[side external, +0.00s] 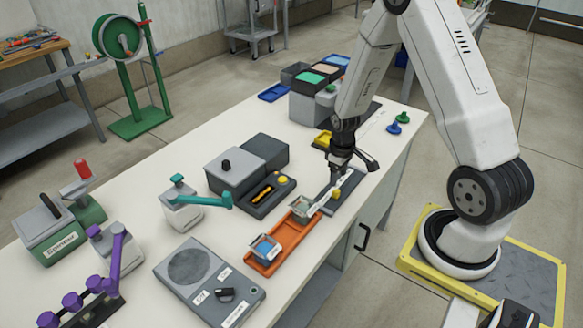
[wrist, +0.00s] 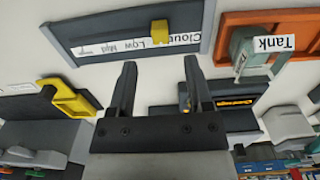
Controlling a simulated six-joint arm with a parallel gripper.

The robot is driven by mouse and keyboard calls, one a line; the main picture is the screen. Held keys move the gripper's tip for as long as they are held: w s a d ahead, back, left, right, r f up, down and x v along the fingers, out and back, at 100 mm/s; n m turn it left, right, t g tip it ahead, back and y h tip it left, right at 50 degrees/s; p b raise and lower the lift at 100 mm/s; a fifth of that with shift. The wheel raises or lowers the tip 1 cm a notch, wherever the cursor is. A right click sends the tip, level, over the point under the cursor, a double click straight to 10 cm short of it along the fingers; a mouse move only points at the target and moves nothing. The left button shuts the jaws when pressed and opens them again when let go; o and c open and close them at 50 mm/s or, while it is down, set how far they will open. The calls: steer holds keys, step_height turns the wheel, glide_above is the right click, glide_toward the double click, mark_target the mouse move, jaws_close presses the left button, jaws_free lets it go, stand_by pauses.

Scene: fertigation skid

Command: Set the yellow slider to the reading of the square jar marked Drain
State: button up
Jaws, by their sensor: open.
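The yellow slider (side external: 336,193) sits on a dark grey slider panel (side external: 350,190) on the bench. In the wrist view the slider (wrist: 160,27) stands on the panel (wrist: 90,22) by a label strip, near the words Cloudy and Low; Mid is farther left. My gripper (side external: 334,180) is open and empty, above the panel. In the wrist view its fingers (wrist: 160,66) point toward the panel, apart from the slider. A square jar marked Tank (wrist: 246,47) is on the orange tray (wrist: 232,20). A second square jar (side external: 264,248) with blue contents is on the tray (side external: 285,255); its label is unreadable.
A dark box with a yellow knob (side external: 283,181) stands left of the panel. A grey jar-like device with a teal arm (side external: 190,205) and a grey dial unit (side external: 207,285) stand farther left and nearer. A yellow-handled part (wrist: 65,97) lies beside the panel.

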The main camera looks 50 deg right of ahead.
mark_target(337, 190)
steer(key=shift+f, duration=2.85)
jaws_close()
